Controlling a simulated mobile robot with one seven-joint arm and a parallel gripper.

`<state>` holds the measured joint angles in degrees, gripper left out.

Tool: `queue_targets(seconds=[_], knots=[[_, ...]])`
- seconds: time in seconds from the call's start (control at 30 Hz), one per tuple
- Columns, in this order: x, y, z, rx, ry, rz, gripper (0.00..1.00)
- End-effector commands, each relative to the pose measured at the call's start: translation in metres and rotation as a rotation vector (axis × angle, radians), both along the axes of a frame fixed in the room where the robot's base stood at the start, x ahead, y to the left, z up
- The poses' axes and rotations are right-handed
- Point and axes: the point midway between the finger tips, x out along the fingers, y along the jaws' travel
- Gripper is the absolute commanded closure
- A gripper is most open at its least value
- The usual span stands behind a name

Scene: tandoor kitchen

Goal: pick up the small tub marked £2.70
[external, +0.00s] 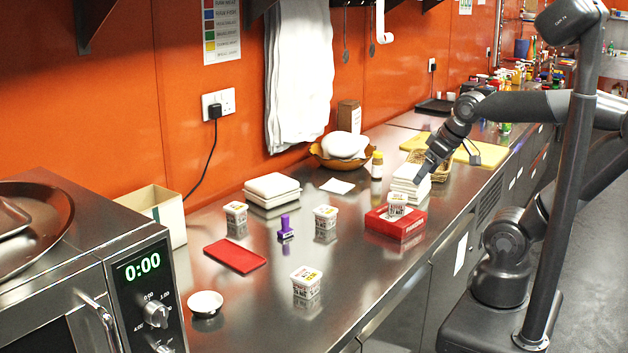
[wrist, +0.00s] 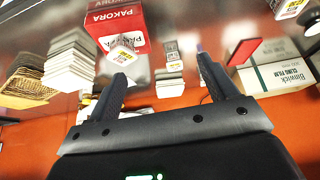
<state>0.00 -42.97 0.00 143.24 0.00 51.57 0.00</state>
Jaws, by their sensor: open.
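Several small white tubs with printed labels stand on the steel counter in the external view: a back left tub (external: 235,213), a middle tub (external: 325,218) and a front tub (external: 306,283). Another tub (external: 397,204) stands on a red box (external: 397,224); in the wrist view this tub (wrist: 123,52) shows a yellow price patch by the left finger. My gripper (external: 450,165) is open and empty, above and behind the red box. Its fingers (wrist: 160,72) show apart in the wrist view.
A stack of white containers (external: 411,186) is close to my gripper, beside a basket (external: 433,160). A purple stamp-like object (external: 285,228), a red tray (external: 235,256) and a white bowl (external: 205,303) lie left.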

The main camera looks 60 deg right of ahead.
Motion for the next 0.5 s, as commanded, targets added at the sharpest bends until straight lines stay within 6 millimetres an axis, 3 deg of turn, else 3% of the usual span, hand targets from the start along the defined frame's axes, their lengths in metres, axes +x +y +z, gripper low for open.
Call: queue_targets(seconds=[0.5], knots=[[0.0039,0.0001,0.0015,0.000,0.006,0.000,0.25]])
